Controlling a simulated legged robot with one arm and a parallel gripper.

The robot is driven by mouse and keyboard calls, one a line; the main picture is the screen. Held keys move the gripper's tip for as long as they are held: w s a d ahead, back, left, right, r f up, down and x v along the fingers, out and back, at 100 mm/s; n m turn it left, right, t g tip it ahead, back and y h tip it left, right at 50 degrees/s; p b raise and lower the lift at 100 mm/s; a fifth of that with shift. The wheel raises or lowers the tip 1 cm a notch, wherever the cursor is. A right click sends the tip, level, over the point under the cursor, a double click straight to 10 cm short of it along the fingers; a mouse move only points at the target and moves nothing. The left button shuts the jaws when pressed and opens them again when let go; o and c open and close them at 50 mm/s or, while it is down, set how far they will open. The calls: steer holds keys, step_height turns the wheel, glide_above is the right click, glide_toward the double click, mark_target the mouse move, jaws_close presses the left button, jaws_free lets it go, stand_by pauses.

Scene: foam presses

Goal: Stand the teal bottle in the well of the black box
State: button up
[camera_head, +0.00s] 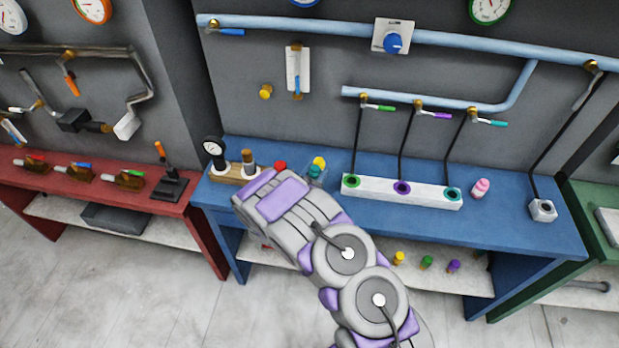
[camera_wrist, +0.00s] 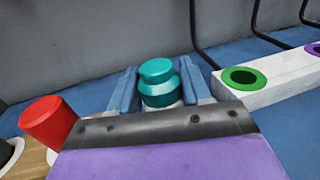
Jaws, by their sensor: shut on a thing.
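The teal bottle (camera_wrist: 156,70) stands between the two blue fingers of my gripper (camera_wrist: 158,90) in the wrist view, with its lower part hidden. My gripper is shut on it. The bottle also shows small in the head view (camera_head: 314,171), just past the end of my arm, over the blue bench. No black box with a well is clear to me. A small whitish box (camera_head: 542,210) with a dark well stands at the bench's right end, joined to a black hose.
A long white block (camera_head: 420,194) with green, purple and teal ringed wells lies right of my gripper on the blue bench (camera_head: 500,230). A pink bottle (camera_head: 480,187) stands between it and the small box. A red-topped thing (camera_wrist: 45,122) is close left of my gripper.

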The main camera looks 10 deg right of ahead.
mark_target(311, 176)
steer(key=shift+w+a+f, duration=0.15)
steer(key=shift+w+a, duration=0.05)
steer(key=shift+w, duration=0.55)
steer(key=shift+w+a, duration=0.1)
steer(key=shift+a, duration=0.05)
steer(key=f, duration=0.1)
steer(key=a+f, duration=0.1)
steer(key=f, duration=0.1)
steer(key=shift+a+f+b, duration=0.15)
steer(key=shift+f+b, duration=0.1)
steer(key=shift+b, duration=0.15)
steer(key=shift+d+f, duration=0.1)
steer(key=shift+d, duration=0.35)
steer(key=o, duration=0.8)
steer(key=shift+c, duration=0.2)
steer(key=o, duration=0.3)
steer(key=shift+a, duration=0.3)
